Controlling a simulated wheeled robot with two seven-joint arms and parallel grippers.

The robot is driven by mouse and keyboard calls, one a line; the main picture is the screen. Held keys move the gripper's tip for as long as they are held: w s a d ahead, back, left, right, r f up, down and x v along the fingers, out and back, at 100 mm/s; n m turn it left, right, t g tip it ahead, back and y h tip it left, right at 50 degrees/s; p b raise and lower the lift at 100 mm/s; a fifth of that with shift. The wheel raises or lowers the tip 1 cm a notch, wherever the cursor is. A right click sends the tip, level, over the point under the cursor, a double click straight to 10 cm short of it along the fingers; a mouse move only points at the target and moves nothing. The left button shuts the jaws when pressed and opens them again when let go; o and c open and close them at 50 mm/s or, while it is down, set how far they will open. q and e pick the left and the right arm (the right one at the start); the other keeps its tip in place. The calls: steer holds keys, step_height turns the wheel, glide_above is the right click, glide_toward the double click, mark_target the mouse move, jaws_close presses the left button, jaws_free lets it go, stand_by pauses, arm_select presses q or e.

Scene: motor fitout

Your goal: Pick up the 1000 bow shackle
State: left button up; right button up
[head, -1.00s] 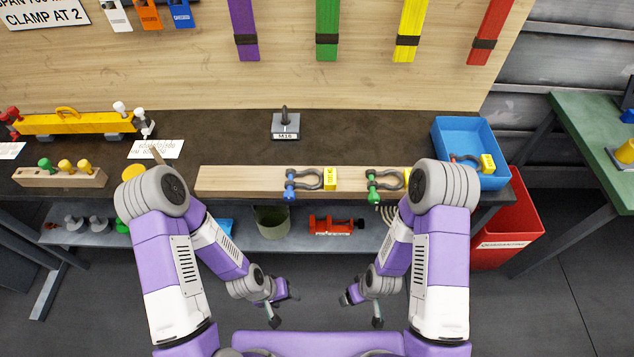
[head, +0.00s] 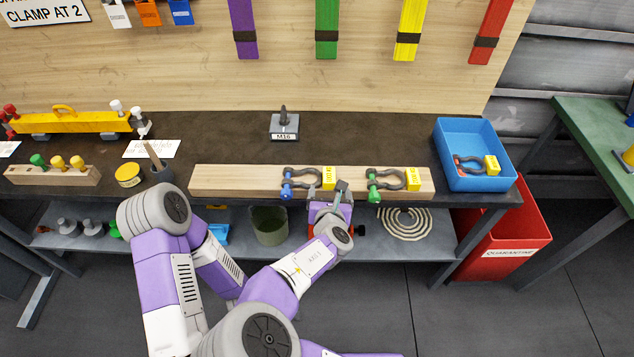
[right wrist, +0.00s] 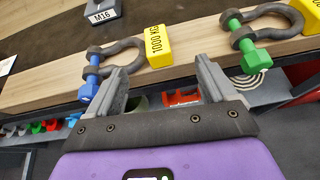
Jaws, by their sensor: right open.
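The 1000 bow shackle (head: 301,178) is a dark grey bow with a blue pin, lying on the wooden board. Its yellow tag (head: 329,178) reads 1000 KG in the right wrist view (right wrist: 158,46). My right gripper (head: 330,194) is open and empty at the board's front edge, just right of the blue pin. In the right wrist view its fingers (right wrist: 160,70) point toward the board, the left finger close to the blue pin (right wrist: 89,86); I cannot tell whether they touch. My left gripper is not in view.
A green-pinned shackle (head: 387,179) with a yellow tag lies to the right on the same board (head: 230,178). A blue bin (head: 451,139) holding another shackle stands at the bench's right end, with a red quarantine bin (head: 510,251) below. An M16 block (head: 284,127) stands behind.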

mark_target(326, 176)
steer(key=shift+n+t, duration=0.3)
steer(key=shift+n, duration=0.2)
steer(key=x, duration=0.2)
steer(key=b+x, duration=0.1)
steer(key=x, duration=0.3)
steer(key=shift+w+a+r+b, duration=0.25)
steer(key=shift+a+b, duration=0.15)
steer(key=shift+w+f, duration=0.1)
steer(key=shift+w, duration=0.3)
steer(key=shift+s, duration=0.15)
jaws_close()
